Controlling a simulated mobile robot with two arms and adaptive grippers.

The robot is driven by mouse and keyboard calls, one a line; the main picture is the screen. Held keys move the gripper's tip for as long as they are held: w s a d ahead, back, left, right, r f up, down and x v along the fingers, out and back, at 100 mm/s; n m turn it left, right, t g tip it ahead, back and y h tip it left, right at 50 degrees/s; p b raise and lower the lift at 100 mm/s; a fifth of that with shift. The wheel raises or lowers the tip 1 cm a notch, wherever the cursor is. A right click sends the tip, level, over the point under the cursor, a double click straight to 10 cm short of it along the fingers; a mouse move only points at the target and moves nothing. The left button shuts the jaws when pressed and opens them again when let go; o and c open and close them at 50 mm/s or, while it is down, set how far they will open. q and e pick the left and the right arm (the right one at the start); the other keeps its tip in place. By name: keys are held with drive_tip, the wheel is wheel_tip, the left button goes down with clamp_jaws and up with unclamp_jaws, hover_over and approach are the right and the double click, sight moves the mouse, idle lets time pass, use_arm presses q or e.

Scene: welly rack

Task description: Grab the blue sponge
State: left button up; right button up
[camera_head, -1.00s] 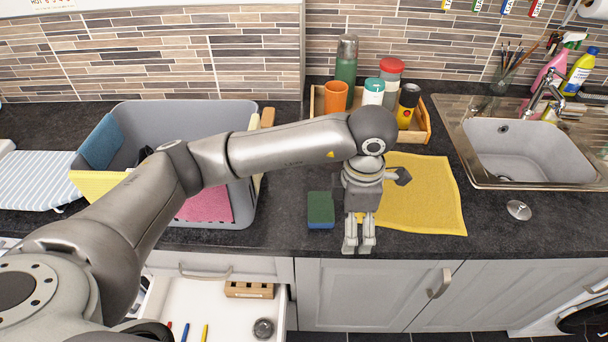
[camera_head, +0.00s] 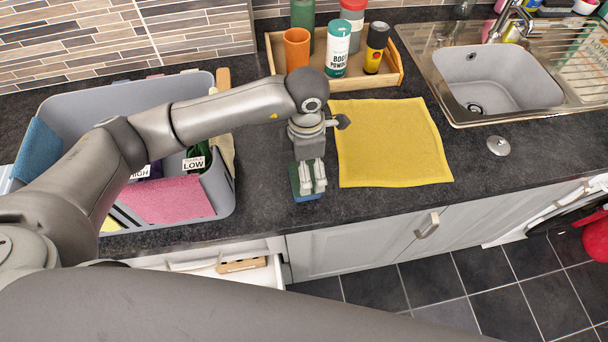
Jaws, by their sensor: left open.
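The blue sponge (camera_head: 295,181), with a dark green top layer and a blue lower body, lies on the dark worktop left of the yellow cloth. My left gripper (camera_head: 313,186) points down directly over it, fingers open, covering much of its top. I cannot tell whether the fingertips touch the sponge. My right gripper is not in view.
A yellow cloth (camera_head: 392,145) lies just right of the gripper. A grey tub (camera_head: 226,190) with cloths and labelled items stands left. A wooden tray (camera_head: 393,77) with bottles is behind, and a sink (camera_head: 497,78) is at right. An open drawer (camera_head: 268,274) is below.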

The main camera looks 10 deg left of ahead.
use_arm(q)
drive_tip(key=f, duration=0.1)
drive_tip(key=f+p, duration=0.2)
drive_tip(key=shift+s+a+f, duration=0.15)
drive_tip(key=shift+s+f, duration=0.05)
drive_tip(key=shift+s, duration=0.1)
drive_tip(key=shift+f, duration=0.45)
drive_tip(key=c, duration=0.5)
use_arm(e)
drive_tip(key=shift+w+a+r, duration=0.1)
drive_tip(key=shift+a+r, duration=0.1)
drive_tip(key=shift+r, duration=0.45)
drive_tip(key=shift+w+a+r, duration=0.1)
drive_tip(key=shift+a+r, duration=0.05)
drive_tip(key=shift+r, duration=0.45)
use_arm(q)
drive_tip(key=shift+c, duration=0.2)
